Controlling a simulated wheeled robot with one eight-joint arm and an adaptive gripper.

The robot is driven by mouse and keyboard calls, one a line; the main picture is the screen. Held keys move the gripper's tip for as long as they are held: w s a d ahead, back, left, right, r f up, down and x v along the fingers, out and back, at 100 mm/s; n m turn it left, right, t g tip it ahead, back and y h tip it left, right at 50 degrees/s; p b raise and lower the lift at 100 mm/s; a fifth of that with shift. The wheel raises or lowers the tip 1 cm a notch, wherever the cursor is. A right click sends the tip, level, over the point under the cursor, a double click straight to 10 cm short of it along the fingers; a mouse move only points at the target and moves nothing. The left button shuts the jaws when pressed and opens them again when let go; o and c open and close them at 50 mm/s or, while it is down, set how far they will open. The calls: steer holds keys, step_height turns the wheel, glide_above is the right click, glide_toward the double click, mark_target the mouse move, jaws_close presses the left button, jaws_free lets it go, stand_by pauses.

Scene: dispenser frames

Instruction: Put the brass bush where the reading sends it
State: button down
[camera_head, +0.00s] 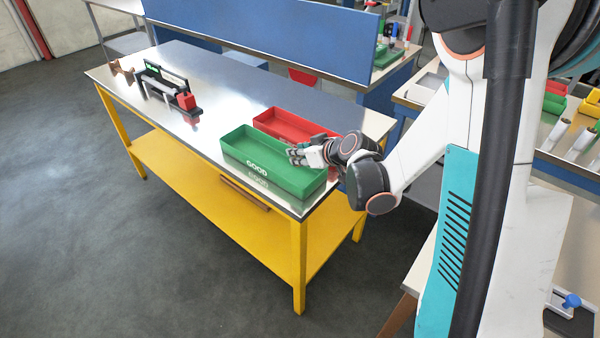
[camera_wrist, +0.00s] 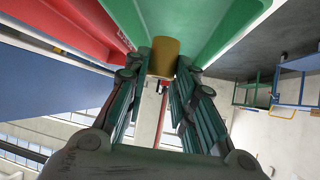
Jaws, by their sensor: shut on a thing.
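The brass bush (camera_wrist: 164,56) is a short gold cylinder. My gripper (camera_wrist: 162,72) is shut on it, with one finger on each side, in the wrist view. In the head view my gripper (camera_head: 294,153) is at the right end of the green tray (camera_head: 235,172), which is marked GOOD; the bush cannot be made out there. The wrist view shows green tray wall (camera_wrist: 215,25) close to the bush; I cannot tell whether the bush is below the rim. The measuring stand (camera_head: 172,88) has a small green display (camera_head: 152,69), too small to read.
A red tray (camera_head: 270,118) lies behind the green one, its label hidden from the head view. Both sit on a steel-topped bench (camera_head: 215,85) with yellow legs. A brown stand (camera_head: 122,72) is at its far left end. A blue panel (camera_head: 270,35) rises behind.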

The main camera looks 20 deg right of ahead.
steer(key=shift+f+b, duration=0.9)
steer(key=shift+f, duration=1.65)
steer(key=shift+f, duration=0.15)
steer(key=c, duration=1.3)
jaws_free()
steer(key=shift+c, duration=0.2)
steer(key=shift+r, duration=0.2)
steer(key=p+v, duration=0.3)
steer(key=v, duration=0.9)
steer(key=shift+p, duration=0.35)
